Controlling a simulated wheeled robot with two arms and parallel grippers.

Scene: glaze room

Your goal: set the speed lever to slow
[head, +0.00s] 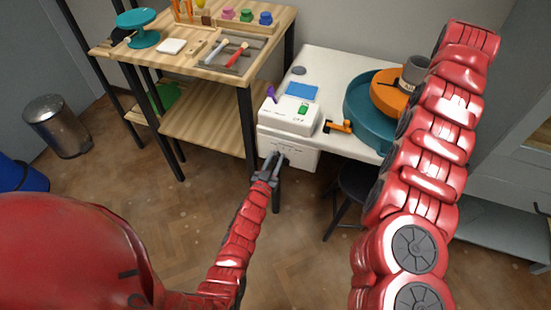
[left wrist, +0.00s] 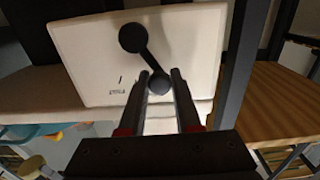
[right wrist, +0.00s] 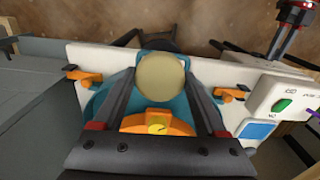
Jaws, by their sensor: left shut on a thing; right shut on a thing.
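The speed lever (left wrist: 147,52) is a dark arm on the white front panel (left wrist: 90,60) of the wheel's housing, in the left wrist view. It runs from a round black hub (left wrist: 132,38) down and right to a dark knob (left wrist: 159,83). My left gripper (left wrist: 160,76) is shut on that knob. In the head view this gripper (head: 272,162) is at the front of the white housing (head: 290,150), where the lever cannot be made out. My right gripper (right wrist: 162,78) is shut on a beige round piece (right wrist: 162,77) above the wheel.
The teal basin (head: 360,115) and orange disc (head: 385,95) are on the white table. An orange clamp (head: 338,126) and a control box with a green switch (head: 302,109) are nearby. A wooden workbench (head: 215,75) stands left, and a black stool (head: 352,185) is below.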

